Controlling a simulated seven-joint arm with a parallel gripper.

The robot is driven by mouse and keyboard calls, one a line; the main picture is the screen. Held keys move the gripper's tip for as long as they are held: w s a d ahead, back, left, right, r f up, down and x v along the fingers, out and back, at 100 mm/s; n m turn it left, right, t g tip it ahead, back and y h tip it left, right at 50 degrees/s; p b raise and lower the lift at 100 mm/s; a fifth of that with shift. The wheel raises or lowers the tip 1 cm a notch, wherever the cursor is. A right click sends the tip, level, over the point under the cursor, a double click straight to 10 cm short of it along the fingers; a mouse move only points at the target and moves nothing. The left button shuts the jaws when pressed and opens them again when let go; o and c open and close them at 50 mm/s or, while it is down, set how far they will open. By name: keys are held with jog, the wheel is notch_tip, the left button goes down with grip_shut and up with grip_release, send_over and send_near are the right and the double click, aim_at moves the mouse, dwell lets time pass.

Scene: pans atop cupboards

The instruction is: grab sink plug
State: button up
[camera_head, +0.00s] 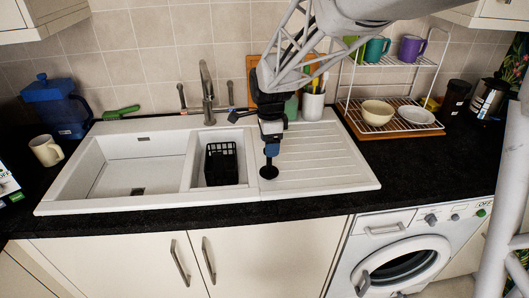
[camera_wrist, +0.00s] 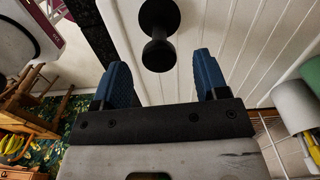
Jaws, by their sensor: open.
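The sink plug (camera_head: 268,172) is black, with a flat round disc and a stem with a round end. It stands on the white drainboard, just right of the small basin. In the wrist view the plug (camera_wrist: 159,22) is at top centre, its round end lying about between the blue fingertips in the picture. My gripper (camera_head: 271,150) points down directly above the plug in the head view. In the wrist view my gripper (camera_wrist: 160,62) is open, with one finger on each side and clear gaps to the plug. Whether the fingers reach its depth is hard to tell.
The white sink (camera_head: 95,205) has a large basin at left and a small one holding a black basket (camera_head: 221,163). A tap (camera_head: 207,95) stands behind. A dish rack (camera_head: 390,115) and utensil cup (camera_head: 313,104) stand right of the arm. The ribbed drainboard (camera_head: 325,160) is otherwise clear.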

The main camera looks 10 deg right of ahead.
jog(key=shift+f, duration=2.45)
jog(key=c, duration=1)
jog(key=shift+r, duration=0.15)
jog(key=shift+r, duration=0.6)
jog(key=shift+s+r, duration=0.25)
jog(key=shift+r, duration=0.3)
jog(key=shift+s+r, duration=0.2)
jog(key=shift+r, duration=0.35)
jog(key=s, duration=0.5)
jog(key=s+d+r, duration=0.1)
jog(key=s, duration=0.4)
jog(key=s+d, duration=0.1)
jog(key=s, duration=0.4)
jog(key=shift+d+r, duration=0.1)
jog(key=shift+r, duration=0.05)
